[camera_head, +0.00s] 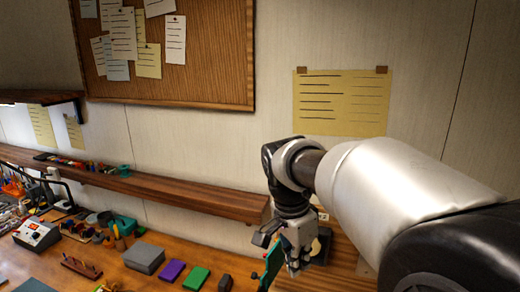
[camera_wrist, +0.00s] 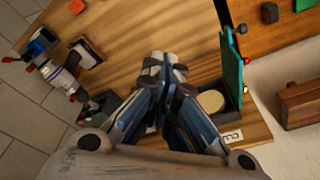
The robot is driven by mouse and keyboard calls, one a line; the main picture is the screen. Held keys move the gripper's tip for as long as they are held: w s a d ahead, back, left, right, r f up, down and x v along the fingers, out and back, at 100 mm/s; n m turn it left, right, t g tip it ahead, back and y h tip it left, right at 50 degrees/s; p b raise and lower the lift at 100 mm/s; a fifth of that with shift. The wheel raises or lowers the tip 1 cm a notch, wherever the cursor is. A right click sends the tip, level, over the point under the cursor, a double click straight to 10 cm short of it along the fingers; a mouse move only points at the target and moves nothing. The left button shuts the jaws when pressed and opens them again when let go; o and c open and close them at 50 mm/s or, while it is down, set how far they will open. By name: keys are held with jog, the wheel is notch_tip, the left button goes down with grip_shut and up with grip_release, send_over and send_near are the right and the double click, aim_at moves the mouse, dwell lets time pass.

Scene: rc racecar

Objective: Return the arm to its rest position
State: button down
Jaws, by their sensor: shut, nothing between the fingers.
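My arm reaches in from the right in the head view, and my gripper (camera_head: 298,262) points down in front of the wall, over the right end of the workbench (camera_head: 120,272). In the wrist view my gripper (camera_wrist: 164,65) has its fingers together with nothing between them, above bare wood. A dark tray (camera_wrist: 232,103) holding a round beige thing (camera_wrist: 210,101) lies partly behind the fingers, beside an upright green panel (camera_wrist: 232,70). The fingers look apart from both.
In the wrist view, a purple and white device (camera_wrist: 60,78) lies at the left. In the head view, a grey box (camera_head: 144,258), purple block (camera_head: 171,270) and green block (camera_head: 196,279) sit on the bench. A wooden shelf (camera_head: 170,189) runs along the wall behind.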

jog(key=s+d+f+n+t+b, duration=0.1)
jog(key=s+d+f+n+b, duration=0.1)
jog(key=s, duration=0.5)
jog(key=s+d+f+n+t+y+b, duration=0.1)
jog(key=s+d+f+n+b, duration=0.1)
jog(key=s+f+n+b, duration=0.3)
jog(key=s+d+f+n+t+b, duration=0.1)
jog(key=s+f+n+b, duration=0.2)
jog(key=s, duration=0.7)
notch_tip(320, 180, down, 3)
jog(key=shift+s+d+f+n+t+y, duration=0.15)
jog(key=shift+s+d+n+t+y, duration=0.2)
jog(key=shift+n, duration=0.85)
jog(key=shift+w, duration=0.1)
